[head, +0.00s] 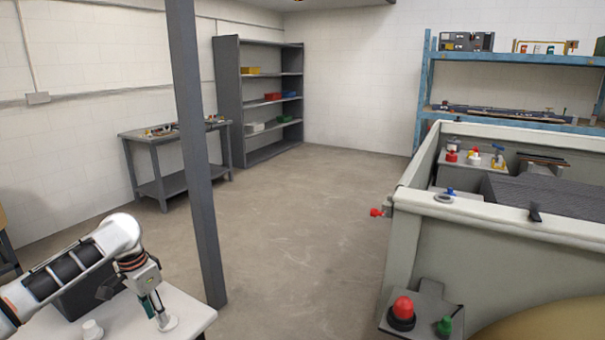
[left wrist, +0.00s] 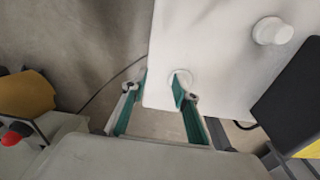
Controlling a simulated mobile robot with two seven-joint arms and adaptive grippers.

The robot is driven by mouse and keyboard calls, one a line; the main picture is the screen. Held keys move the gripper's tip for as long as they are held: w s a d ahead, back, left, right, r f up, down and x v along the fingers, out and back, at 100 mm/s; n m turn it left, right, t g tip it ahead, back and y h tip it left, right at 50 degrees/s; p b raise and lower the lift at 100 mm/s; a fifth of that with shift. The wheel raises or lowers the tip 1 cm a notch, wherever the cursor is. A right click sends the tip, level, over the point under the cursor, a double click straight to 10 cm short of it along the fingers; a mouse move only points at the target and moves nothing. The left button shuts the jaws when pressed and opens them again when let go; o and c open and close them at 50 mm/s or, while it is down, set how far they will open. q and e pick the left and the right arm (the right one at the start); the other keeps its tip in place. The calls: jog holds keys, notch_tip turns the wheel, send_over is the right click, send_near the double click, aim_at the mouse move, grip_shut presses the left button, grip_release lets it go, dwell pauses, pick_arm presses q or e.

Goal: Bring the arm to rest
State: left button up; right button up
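My left arm comes in from the left in the head view, bent at the elbow. My left gripper (head: 155,304) points down over the white table (head: 190,308), close to a small pale disc (head: 168,323). In the left wrist view the two green-padded fingers of the gripper (left wrist: 160,84) stand apart with nothing held between them. The pale disc (left wrist: 183,77) lies close to the right fingertip; I cannot tell whether they touch. My right gripper is in neither view.
A white round knob (head: 92,329) and a dark box (head: 88,297) are on the white table. A grey post (head: 198,150) stands just beyond it. A large pale machine (head: 490,240) with red and green buttons fills the right. Open floor (head: 290,230) lies between.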

pick_arm(q)
jog(key=s+d+f+t+h, duration=0.2)
jog(key=s+d+f, duration=0.4)
jog(key=d+f, duration=0.5)
jog(key=s+d+f+t+h, duration=0.2)
jog(key=s+d+f, duration=0.4)
jog(key=d+f, duration=0.45)
jog(key=s+a+n+t+y, duration=0.1)
jog(key=s+a+t, duration=0.1)
jog(key=s, duration=0.6)
jog(key=s+a+f+t+y, duration=0.1)
jog(key=s+a+t, duration=0.1)
jog(key=s, duration=0.7)
jog(key=shift+a+f+n+t+y, duration=0.3)
jog(key=shift+n+t, duration=0.1)
jog(key=shift+t, duration=0.4)
